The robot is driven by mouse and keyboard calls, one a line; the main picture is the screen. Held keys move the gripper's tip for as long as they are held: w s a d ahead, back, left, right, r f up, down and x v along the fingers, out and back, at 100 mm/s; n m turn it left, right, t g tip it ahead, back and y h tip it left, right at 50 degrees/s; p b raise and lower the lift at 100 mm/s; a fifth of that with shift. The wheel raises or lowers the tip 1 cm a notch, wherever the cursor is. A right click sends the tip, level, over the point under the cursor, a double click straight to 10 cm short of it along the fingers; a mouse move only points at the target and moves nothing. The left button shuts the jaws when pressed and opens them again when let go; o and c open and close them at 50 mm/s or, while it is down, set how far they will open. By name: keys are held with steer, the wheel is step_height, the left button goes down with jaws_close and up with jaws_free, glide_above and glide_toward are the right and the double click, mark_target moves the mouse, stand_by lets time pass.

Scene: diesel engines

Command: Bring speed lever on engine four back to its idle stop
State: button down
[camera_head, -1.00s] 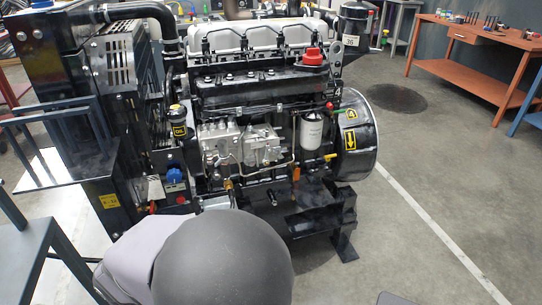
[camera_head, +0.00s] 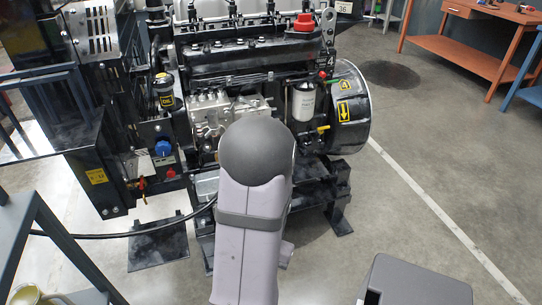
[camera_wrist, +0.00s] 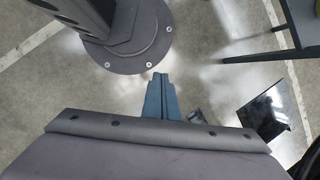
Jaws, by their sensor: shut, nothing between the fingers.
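Engine four (camera_head: 250,61), a black diesel engine with a yellow 4 on its round end housing (camera_head: 348,107), stands in the middle of the head view. Its silver injection pump (camera_head: 207,108) is partly covered by my arm. A red-knobbed lever (camera_head: 322,75) and a yellow-handled lever (camera_head: 323,129) show at its right side. I cannot tell which part is the speed lever; it may be hidden. My gripper (camera_wrist: 160,77) shows in the wrist view with its blue-grey fingers shut and empty, above the floor. It is hidden in the head view.
A dark panel with a blue knob (camera_head: 162,148) stands left of the engine. A black cable (camera_head: 130,234) runs low past a dark floor plate (camera_head: 158,243). A grey bench frame (camera_head: 60,240) is at the left. Open floor lies to the right, before an orange workbench (camera_head: 470,52).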

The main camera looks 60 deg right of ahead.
steer(key=w+d+f+m+t+h+b, duration=0.15)
steer(key=d+m+t+h, duration=0.25)
steer(key=d+m+t, duration=1.05)
steer(key=w+d+r+n+h, duration=0.1)
steer(key=d+r+n+h, duration=0.3)
steer(key=d+r, duration=0.7)
steer(key=w+d+r+n+h, duration=0.2)
steer(key=d+r+n+h, duration=0.2)
steer(key=d+r, duration=0.7)
steer(key=shift+w+d+r+h, duration=0.3)
steer(key=shift+d+h, duration=0.3)
steer(key=shift+d, duration=0.65)
steer(key=w+d, duration=0.2)
steer(key=w, duration=0.9)
steer(key=shift+w+d+f+p, duration=0.15)
steer(key=shift+f+p, duration=0.2)
